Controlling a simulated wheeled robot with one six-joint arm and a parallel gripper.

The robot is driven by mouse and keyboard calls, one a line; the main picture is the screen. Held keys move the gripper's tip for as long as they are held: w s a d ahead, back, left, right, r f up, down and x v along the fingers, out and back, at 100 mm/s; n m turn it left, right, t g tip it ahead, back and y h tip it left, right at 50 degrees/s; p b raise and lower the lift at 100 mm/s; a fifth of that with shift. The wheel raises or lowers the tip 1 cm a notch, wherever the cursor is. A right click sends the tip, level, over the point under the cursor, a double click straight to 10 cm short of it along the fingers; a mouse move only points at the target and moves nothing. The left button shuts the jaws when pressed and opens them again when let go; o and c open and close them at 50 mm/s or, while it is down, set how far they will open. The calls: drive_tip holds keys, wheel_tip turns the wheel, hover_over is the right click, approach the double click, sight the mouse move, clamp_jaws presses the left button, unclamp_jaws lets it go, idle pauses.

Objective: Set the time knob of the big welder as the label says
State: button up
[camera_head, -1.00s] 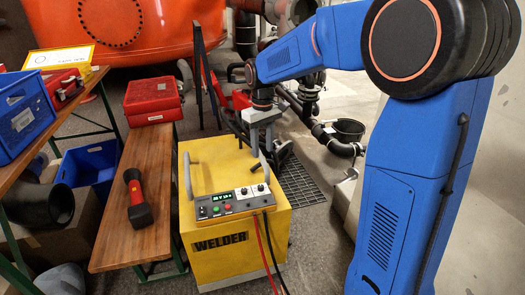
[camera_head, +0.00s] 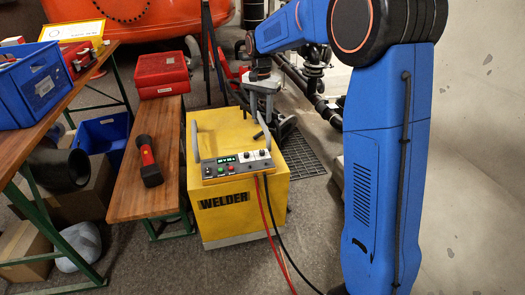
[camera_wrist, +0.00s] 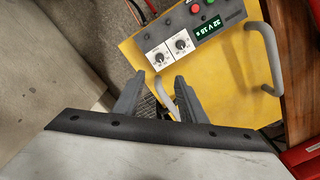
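The big welder (camera_head: 235,215) is a yellow box marked WELDER, standing on the floor. Its sloped grey panel (camera_head: 237,166) has a lit green display, red and green buttons and two dark knobs on white dial plates. In the wrist view the knobs (camera_wrist: 158,57) and (camera_wrist: 181,44) show close together, beside the display (camera_wrist: 208,29); their small print is too fine to read. A yellow-framed white label (camera_head: 72,31) stands on the table at left, its writing unreadable. My gripper (camera_wrist: 159,78) is open and empty, its fingertips apart from the knobs. In the head view it is over the welder's back right.
Two grey handles (camera_wrist: 265,60) rise from the welder's top. Red and black cables (camera_head: 268,225) run from its front to the floor. A wooden bench (camera_head: 150,190) with a flashlight and red cases stands close at left. Pipes lie behind; grey floor is open in front.

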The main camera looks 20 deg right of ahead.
sight(262, 151)
wheel_tip(262, 151, down, 17)
drive_tip(key=shift+r, duration=0.1)
idle(0.5)
clamp_jaws()
